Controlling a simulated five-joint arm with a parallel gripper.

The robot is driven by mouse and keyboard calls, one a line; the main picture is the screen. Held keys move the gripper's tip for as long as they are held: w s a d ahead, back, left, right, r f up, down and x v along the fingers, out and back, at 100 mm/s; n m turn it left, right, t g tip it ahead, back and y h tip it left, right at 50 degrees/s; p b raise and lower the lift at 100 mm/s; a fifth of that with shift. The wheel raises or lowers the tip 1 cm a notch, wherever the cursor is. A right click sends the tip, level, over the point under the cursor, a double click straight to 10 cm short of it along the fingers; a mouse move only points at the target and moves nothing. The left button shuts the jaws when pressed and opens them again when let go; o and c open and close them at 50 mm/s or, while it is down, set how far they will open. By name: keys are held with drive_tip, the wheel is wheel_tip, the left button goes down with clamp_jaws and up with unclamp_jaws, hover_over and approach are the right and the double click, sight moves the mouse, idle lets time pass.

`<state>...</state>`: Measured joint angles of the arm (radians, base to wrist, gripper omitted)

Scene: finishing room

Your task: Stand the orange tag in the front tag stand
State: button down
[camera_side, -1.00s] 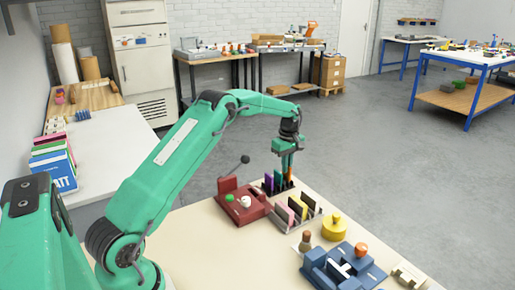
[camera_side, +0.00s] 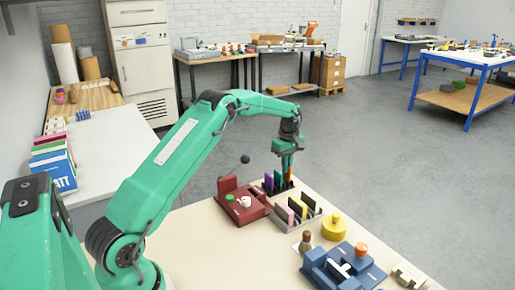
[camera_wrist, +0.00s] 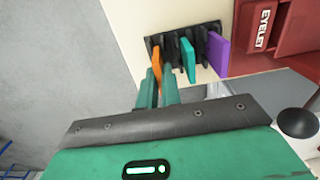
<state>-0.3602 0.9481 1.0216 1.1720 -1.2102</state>
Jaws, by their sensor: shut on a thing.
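The orange tag (camera_side: 290,182) stands upright at the right end of the far dark tag stand (camera_wrist: 203,28). My gripper (camera_side: 289,171) is over that end, its fingers shut on the tag's upper part. In the wrist view the orange tag (camera_wrist: 157,66) shows just beyond the fingertips (camera_wrist: 159,82). Its lower edge is still at the stand's slots. A teal tag (camera_wrist: 188,60) and a purple tag (camera_wrist: 218,50) stand beside it. The nearer tag stand (camera_side: 313,216) holds pink (camera_side: 291,215), tan (camera_side: 298,207) and dark (camera_side: 308,202) tags.
A yellow round container (camera_side: 334,229) and a blue fixture (camera_side: 338,265) are at the right.

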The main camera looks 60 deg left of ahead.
drive_tip(key=shift+f, duration=0.6)
idle(0.7)
drive_tip(key=c, duration=1.9)
unclamp_jaws()
drive_tip(key=shift+r, duration=0.1)
drive_tip(key=shift+r, duration=5.4)
drive_tip(key=shift+r, duration=0.1)
